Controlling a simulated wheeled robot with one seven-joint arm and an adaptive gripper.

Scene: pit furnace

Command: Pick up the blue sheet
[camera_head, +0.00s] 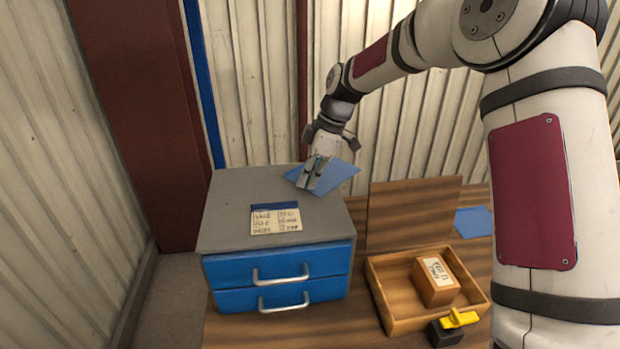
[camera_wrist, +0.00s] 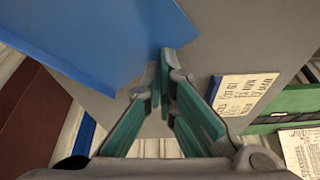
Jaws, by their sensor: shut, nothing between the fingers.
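A flat blue sheet (camera_head: 340,176) lies at the back of the grey top of a small drawer cabinet (camera_head: 225,200). My gripper (camera_head: 309,187) points down over its left part and hides some of it. In the wrist view the blue sheet (camera_wrist: 95,35) fills the upper left, with its right corner near the fingertips (camera_wrist: 162,65). The gripper is shut and empty; whether the tips touch the sheet or the cabinet top I cannot tell. A second blue piece (camera_head: 474,221) lies on the wooden table at the right, partly hidden by my arm.
A written card (camera_head: 275,219) lies on the cabinet top, in front of the gripper. The cabinet has two blue drawers (camera_head: 280,266) with metal handles. An open wooden box (camera_head: 385,300) holding a small labelled block (camera_head: 435,280) stands to the right. A ribbed wall stands close behind.

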